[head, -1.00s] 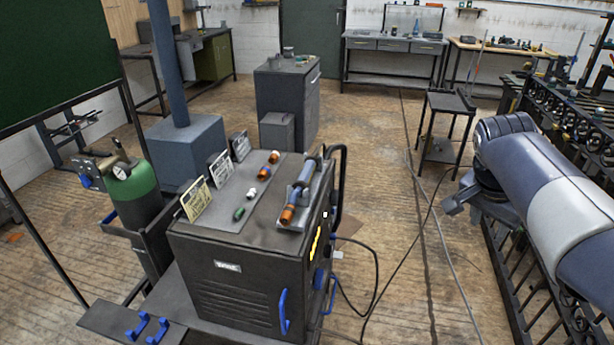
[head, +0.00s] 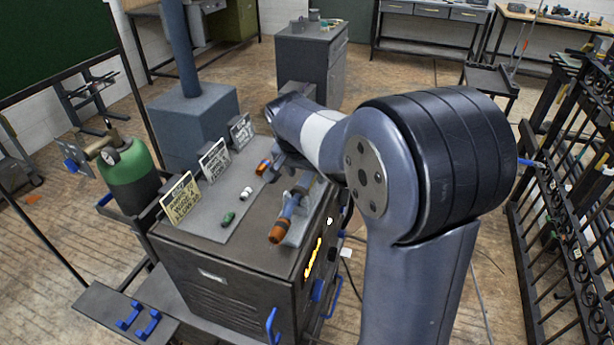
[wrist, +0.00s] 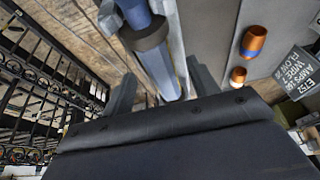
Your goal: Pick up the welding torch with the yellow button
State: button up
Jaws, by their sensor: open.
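A welding torch (head: 288,216) with a blue body and an orange tip lies in a grey cradle on top of the dark welding machine (head: 225,265). Its orange tip points toward the front. I cannot make out a yellow button on it; my arm hides its far part in the head view. My gripper (head: 284,164) is open and empty above the far part of the torch, partly hidden by my wrist. In the wrist view its fingers (wrist: 161,88) stand apart, and the blue torch body (wrist: 152,48) with a dark collar shows between them, lengthwise.
Small orange (head: 263,167), white (head: 246,193) and green (head: 228,218) pieces lie left of the torch. Several label plates (head: 181,198) stand along the machine's left edge. A green gas cylinder (head: 130,175) stands at the left. A black iron railing (head: 575,215) stands at the right.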

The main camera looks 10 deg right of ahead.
jog(key=shift+x, duration=0.95)
jog(key=shift+r, duration=0.1)
jog(key=c, duration=1.2)
